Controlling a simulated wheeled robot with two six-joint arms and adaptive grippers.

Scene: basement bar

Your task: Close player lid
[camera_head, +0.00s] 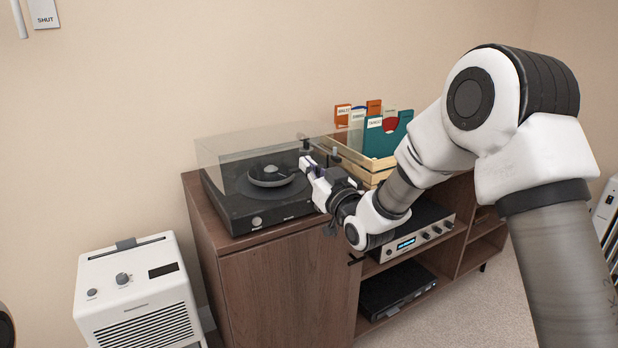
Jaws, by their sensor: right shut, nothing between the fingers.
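A black record player (240,207) sits on the left part of a wooden cabinet's top. Its clear lid (235,149) is tilted up at the back, and the platter below shows through and under it. My right gripper (306,165) is shut and empty at the player's right side, close to the right edge of the lid. I cannot tell whether it touches the lid. My right gripper and wrist hide the player's right front corner. My left gripper is not in view.
A wooden crate (350,160) with record sleeves stands on the cabinet (285,275) right of the player, partly behind my right arm. An amplifier (420,240) and a black box (395,288) sit on shelves below. A white appliance (135,290) stands at the left.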

